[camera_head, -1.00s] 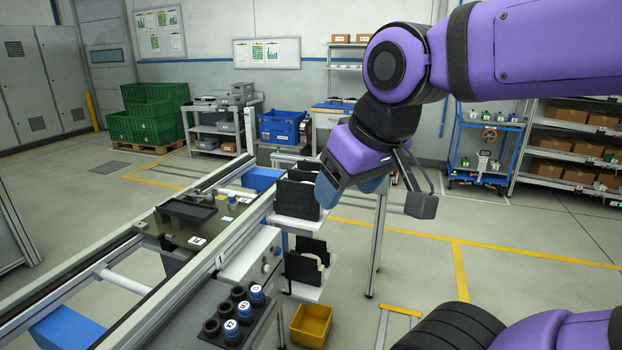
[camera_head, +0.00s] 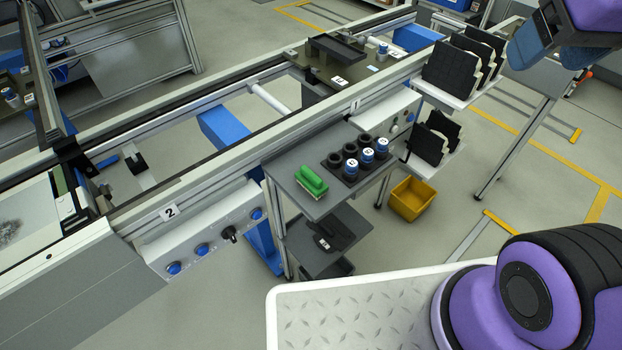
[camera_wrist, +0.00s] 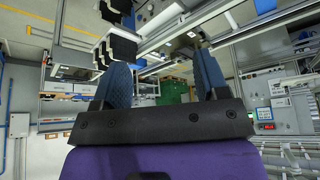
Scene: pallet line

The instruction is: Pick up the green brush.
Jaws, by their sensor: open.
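The green brush (camera_head: 312,181) lies on the left part of a small grey side table (camera_head: 335,201) beside the conveyor, in the head view. It is not recognisable in the wrist view. My gripper shows at the upper right of the head view (camera_head: 545,45), partly cut off by the frame edge, high and well to the right of the brush. In the wrist view my gripper (camera_wrist: 165,88) has its two blue fingers apart with nothing between them.
A black rack (camera_head: 352,160) with several blue-and-white-capped cylinders stands right of the brush on the same table. The conveyor rail (camera_head: 330,118) runs behind it. Black bins (camera_head: 457,68) and a yellow bin (camera_head: 411,199) are to the right. A lower shelf (camera_head: 325,240) holds a dark object.

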